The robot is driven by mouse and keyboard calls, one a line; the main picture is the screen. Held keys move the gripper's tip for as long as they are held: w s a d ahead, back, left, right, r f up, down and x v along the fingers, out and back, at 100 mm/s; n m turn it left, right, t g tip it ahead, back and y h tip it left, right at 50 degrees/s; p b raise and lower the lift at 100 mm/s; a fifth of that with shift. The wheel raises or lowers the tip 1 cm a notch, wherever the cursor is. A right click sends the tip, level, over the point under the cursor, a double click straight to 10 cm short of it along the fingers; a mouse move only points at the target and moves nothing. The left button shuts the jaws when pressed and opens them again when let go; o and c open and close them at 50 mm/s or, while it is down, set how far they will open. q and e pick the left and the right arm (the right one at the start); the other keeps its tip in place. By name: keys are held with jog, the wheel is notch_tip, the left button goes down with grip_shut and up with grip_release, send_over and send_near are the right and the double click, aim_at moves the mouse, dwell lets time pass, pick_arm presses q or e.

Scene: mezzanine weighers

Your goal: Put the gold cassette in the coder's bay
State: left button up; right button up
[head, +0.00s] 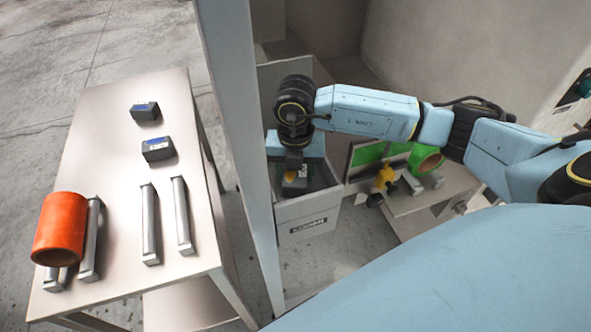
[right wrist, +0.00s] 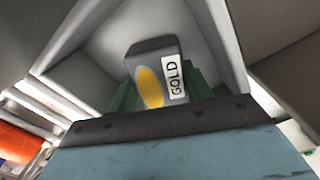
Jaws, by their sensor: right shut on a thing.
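The gold cassette (right wrist: 152,78) is a dark grey block with a yellow oval and a white GOLD label, seen in the right wrist view. It also shows small in the head view (head: 294,185). My right gripper (head: 294,168) points down and is shut on it, with green fingers at its sides in the wrist view. The coder's bay (head: 309,208) is an open grey box with a dark-lettered label on its front. The cassette is within the box's opening as seen from above; I cannot tell whether it touches the bottom. My left gripper is out of view.
A grey post (head: 243,140) stands between the bay and a left table (head: 110,170). That table holds two dark cassettes (head: 158,149), metal bars (head: 182,215) and an orange cylinder (head: 60,228). A green cylinder (head: 428,162) and a yellow object (head: 384,176) are right of the bay.

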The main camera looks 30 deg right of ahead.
jog(key=o, duration=1.1)
jog(key=shift+f, duration=0.1)
notch_tip(320, 180, up, 12)
jog(key=shift+r+b, duration=0.2)
jog(key=shift+b, duration=0.2)
